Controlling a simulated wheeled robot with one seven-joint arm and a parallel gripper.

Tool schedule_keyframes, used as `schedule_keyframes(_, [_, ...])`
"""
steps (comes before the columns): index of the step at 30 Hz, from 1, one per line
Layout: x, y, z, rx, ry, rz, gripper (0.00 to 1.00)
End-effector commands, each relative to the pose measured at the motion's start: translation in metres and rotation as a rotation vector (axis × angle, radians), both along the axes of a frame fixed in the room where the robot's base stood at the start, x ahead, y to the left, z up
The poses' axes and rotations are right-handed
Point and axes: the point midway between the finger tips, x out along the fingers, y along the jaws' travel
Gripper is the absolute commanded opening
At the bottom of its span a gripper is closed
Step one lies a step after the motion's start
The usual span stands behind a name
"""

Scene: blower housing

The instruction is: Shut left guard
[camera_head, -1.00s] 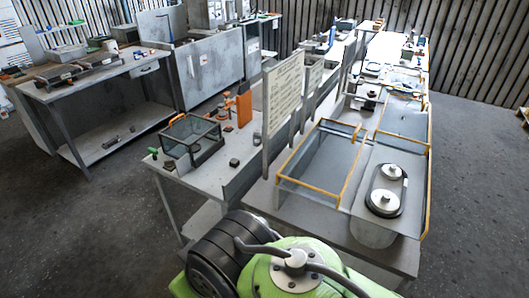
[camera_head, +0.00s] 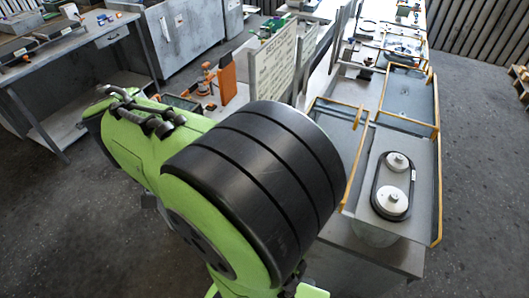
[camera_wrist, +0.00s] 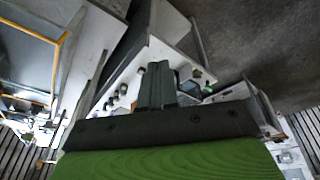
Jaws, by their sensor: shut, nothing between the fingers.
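A yellow-framed guard with a clear grey panel (camera_head: 355,160) is to the left of a plate with a black belt (camera_head: 378,190) around two silver pulleys. I take it as the left guard. The belt and pulleys are uncovered. My arm hides the guard's near left part. A yellow frame (camera_wrist: 57,62) also shows at the upper left of the wrist view; I cannot tell which guard it is. My gripper (camera_wrist: 159,68) is shut and empty in the wrist view, apart from that frame.
Another yellow-framed panel (camera_head: 408,97) lies farther back, and a yellow bar (camera_head: 437,190) runs along the right edge. An upright sign board (camera_head: 273,70) stands left of the guard. A workbench (camera_head: 70,45) is at the far left.

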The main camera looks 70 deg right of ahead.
Motion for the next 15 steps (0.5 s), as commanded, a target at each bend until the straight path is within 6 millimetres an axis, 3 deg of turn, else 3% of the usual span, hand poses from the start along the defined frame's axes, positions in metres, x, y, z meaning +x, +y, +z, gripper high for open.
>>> schedule_keyframes(8, [0.004,-0.108,-0.035,-0.082,0.161,-0.493,0.00])
schedule_keyframes(12, [-0.019,-0.172,-0.066,-0.182,0.266,-0.792,0.00])
schedule_keyframes(15, [-0.036,-0.201,-0.083,-0.249,0.318,-0.935,0.00])
